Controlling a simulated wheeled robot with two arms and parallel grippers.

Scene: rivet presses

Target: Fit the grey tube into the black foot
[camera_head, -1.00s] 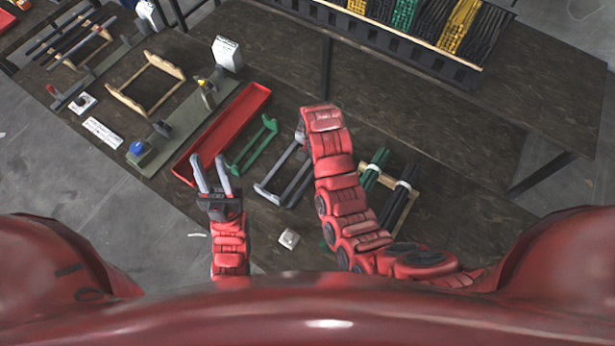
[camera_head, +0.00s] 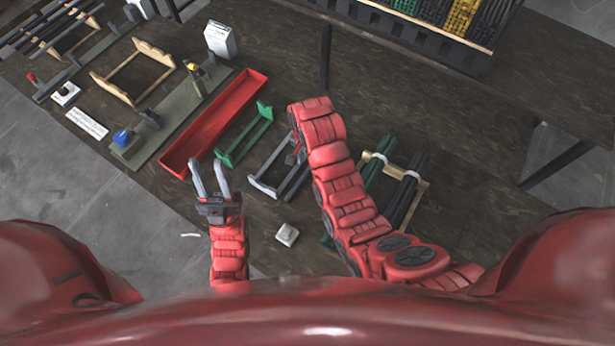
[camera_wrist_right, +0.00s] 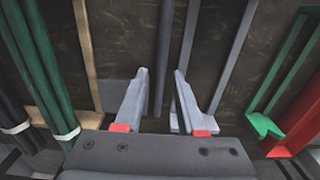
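A grey tube (camera_wrist_right: 164,50) runs lengthwise between the fingers of my right gripper (camera_wrist_right: 161,76) in the right wrist view. The fingers are apart and I see no grip on the tube. In the head view a dark grey tube (camera_head: 297,182) lies at the right side of a light grey stand (camera_head: 262,187), partly hidden by my right arm. My left gripper (camera_head: 210,178) is open and empty, in front of the red tray. I cannot clearly tell which thing is the black foot.
A red tray (camera_head: 212,122) and a green stand (camera_head: 244,135) are left of the grey stand. Green tubes (camera_head: 377,163) and black tubes (camera_head: 405,190) lie on a wooden rack at the right. A board with a blue knob (camera_head: 122,138) is at the left. A small white block (camera_head: 287,235) lies near the front.

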